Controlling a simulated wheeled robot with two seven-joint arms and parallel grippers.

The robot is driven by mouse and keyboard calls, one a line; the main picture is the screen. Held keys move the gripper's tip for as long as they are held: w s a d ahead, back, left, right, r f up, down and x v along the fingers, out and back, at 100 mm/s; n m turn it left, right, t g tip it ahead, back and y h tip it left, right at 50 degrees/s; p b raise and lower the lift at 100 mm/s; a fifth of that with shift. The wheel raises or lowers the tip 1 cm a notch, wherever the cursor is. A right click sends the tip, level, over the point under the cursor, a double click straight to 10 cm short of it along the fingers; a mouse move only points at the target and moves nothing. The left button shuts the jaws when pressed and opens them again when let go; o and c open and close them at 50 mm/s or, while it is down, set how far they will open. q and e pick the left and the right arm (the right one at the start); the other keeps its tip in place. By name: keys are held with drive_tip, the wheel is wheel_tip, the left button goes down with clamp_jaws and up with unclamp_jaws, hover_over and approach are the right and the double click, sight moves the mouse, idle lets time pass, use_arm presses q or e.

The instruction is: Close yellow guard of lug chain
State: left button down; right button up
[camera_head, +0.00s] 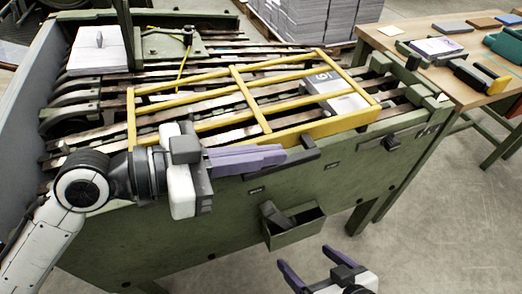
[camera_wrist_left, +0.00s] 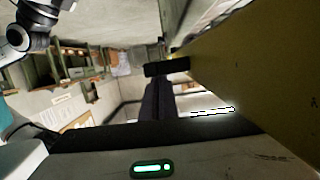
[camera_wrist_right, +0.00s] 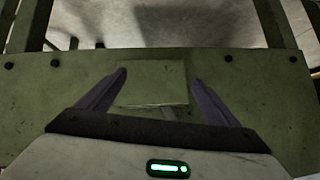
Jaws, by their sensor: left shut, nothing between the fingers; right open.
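The yellow guard (camera_head: 268,135) is a barred frame lying over the lug chain (camera_head: 215,105) on the green machine. Its front bar runs just behind my left gripper. My left gripper (camera_head: 284,155) is shut and empty, its purple fingers pointing right along the front bar, close to a dark handle block (camera_head: 290,160). Whether they touch cannot be told. In the left wrist view a broad yellow surface (camera_wrist_left: 260,70) fills the right side, beside the fingers (camera_wrist_left: 158,100). My right gripper (camera_head: 304,268) is open and empty, low in front of the machine; its fingers (camera_wrist_right: 160,88) face the green panel.
An open green box (camera_head: 295,228) with a dark item hangs on the machine's front. A white block with a number (camera_head: 338,92) lies under the guard. A wooden table (camera_head: 440,70) with several tools stands at right. Floor at lower right is clear.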

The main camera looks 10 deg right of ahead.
use_arm(q)
drive_tip(key=shift+f, duration=0.6)
use_arm(e)
drive_tip(key=shift+f, duration=0.1)
use_arm(q)
drive_tip(key=shift+r, duration=0.1)
drive_tip(key=shift+r+y+p, duration=0.3)
drive_tip(key=shift+r+p, duration=0.05)
drive_tip(key=shift+p, duration=0.05)
wheel_tip(320, 180, up, 5)
drive_tip(key=p, duration=0.4)
drive_tip(key=shift+s+a+f+b, duration=0.1)
drive_tip(key=shift+a+f+b, duration=0.15)
drive_tip(key=shift+a, duration=0.25)
drive_tip(key=shift+s+a+f+b, duration=0.1)
drive_tip(key=shift+a+b, duration=0.2)
drive_tip(key=shift+a, duration=0.2)
drive_tip(key=v, duration=0.8)
drive_tip(key=shift+b, duration=0.35)
use_arm(e)
drive_tip(key=shift+s+d+r, duration=0.2)
drive_tip(key=shift+d+r, duration=0.15)
drive_tip(key=shift+r, duration=0.35)
use_arm(q)
drive_tip(key=shift+s+r, duration=0.1)
drive_tip(key=shift+s, duration=0.05)
use_arm(e)
drive_tip(key=shift+s, duration=0.1)
